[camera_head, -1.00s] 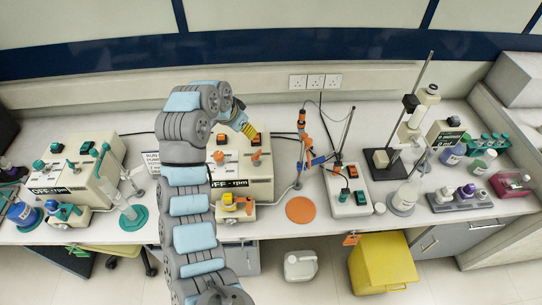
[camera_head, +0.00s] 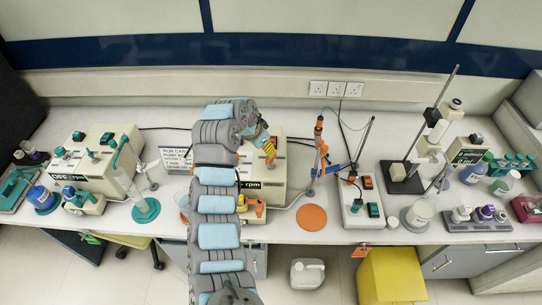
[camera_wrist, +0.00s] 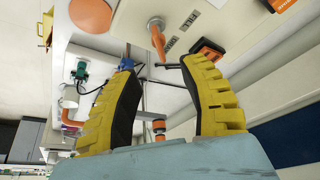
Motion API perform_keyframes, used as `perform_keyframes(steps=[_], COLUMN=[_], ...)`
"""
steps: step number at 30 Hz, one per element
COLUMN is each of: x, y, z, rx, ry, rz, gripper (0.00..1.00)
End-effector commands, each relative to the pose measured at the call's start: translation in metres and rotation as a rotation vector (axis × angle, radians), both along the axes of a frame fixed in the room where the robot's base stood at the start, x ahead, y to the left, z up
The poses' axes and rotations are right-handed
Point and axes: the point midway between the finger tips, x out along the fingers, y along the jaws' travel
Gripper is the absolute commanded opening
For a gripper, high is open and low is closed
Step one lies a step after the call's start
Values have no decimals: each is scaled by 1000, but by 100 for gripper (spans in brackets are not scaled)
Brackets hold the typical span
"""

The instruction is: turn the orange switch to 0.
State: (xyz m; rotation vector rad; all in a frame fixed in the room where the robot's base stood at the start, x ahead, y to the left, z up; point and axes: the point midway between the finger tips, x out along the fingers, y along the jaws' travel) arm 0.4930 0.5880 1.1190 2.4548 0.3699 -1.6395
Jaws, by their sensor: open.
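A beige box (camera_head: 275,182) with an "rpm" label stands behind my arm, which hides its left part. In the wrist view an orange rocker switch in a black frame (camera_wrist: 206,52) sits on a pale panel just beyond my right fingertip. An orange lever (camera_wrist: 158,40) on a metal base stands to its left, beside printed labels. My gripper (camera_wrist: 160,65) is open and empty, its yellow fingers spread below the switch and lever. In the head view my gripper (camera_head: 268,148) is over the box. The switch's 0 mark cannot be read.
A power strip (camera_head: 348,218) with orange and green switches stands to the right. An orange-clamped stand (camera_head: 318,150) is between it and the box. A similar box with green parts (camera_head: 85,180) is at left. An orange disc (camera_head: 311,218) lies on the open bench.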

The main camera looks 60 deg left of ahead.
Motion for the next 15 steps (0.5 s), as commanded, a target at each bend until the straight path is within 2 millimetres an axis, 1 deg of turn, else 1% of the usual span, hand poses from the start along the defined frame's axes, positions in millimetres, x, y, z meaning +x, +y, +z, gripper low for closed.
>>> perform_keyframes(steps=[6,15], x=[12,24], y=[3,7], z=[-29,-60], rx=[-3,-4], ry=[-1,1], rz=[0,1], gripper=[43,43])
